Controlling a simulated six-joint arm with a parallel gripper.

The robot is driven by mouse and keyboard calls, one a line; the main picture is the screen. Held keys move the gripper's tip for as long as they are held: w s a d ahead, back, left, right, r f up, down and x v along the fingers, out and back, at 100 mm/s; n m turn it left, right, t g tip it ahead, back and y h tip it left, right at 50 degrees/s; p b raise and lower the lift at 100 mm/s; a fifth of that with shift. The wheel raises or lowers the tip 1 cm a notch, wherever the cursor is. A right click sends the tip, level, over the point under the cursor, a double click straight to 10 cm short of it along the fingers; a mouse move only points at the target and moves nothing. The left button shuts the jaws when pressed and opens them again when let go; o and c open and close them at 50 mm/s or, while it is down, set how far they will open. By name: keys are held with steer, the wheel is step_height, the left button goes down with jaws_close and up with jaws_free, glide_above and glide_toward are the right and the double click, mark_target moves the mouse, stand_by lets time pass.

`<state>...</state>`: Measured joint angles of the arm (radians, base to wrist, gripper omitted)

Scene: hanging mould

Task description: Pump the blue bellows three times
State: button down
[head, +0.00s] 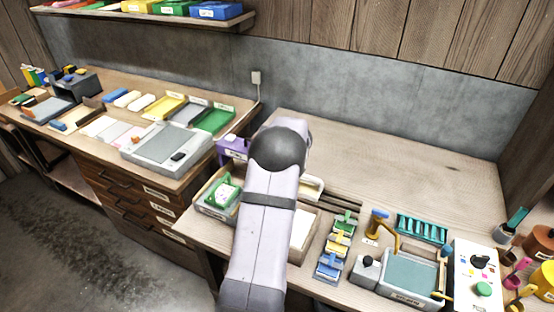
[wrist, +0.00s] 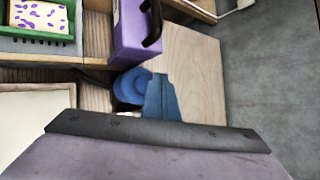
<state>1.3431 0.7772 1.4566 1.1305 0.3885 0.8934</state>
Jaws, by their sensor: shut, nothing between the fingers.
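A small blue device (head: 328,267), which appears to be the blue bellows, stands at the front of a row on the right bench. A yellow one (head: 338,244) and a green one (head: 344,222) stand behind it. The blue bellows does not clearly show in the wrist view. In the wrist view my gripper (wrist: 158,78) shows as a blue tapered finger shape past a dark plate; it is shut and empty. A round blue shape beside it is unclear. In the head view my arm hides the gripper, which is apart from the bellows row.
A purple box with a black handle (wrist: 138,30) is near my gripper. A green tray (wrist: 40,42) holds a spotted block. Right of the bellows are a basin (head: 408,300), a teal rack (head: 422,228) and a white panel (head: 478,290). The bench's back right is clear.

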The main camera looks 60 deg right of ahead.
steer(key=shift+r+p, duration=1.35)
steer(key=shift+r, duration=0.55)
steer(key=shift+a, duration=0.1)
steer(key=w+a+n+y, duration=0.2)
steer(key=w+a+n, duration=0.4)
steer(key=a, duration=0.5)
steer(key=w+a+n+y, duration=0.2)
steer(key=w+a+n, duration=0.3)
steer(key=a, duration=0.7)
steer(key=w+a+n+y, duration=0.2)
steer(key=w+a+n, duration=0.4)
steer(key=a, duration=0.5)
steer(key=s+a+n+g+y, duration=0.15)
steer(key=a+n, duration=0.35)
steer(key=a, duration=0.6)
steer(key=s+a+f+n+g, duration=0.1)
steer(key=s+a+n+g, duration=0.3)
steer(key=s+a+n, duration=1)
steer(key=s+a, duration=0.2)
steer(key=shift+s+a+f+n+g+h, duration=0.2)
steer(key=shift+s+f+n+g+h, duration=0.1)
steer(key=shift+s+g+h, duration=0.05)
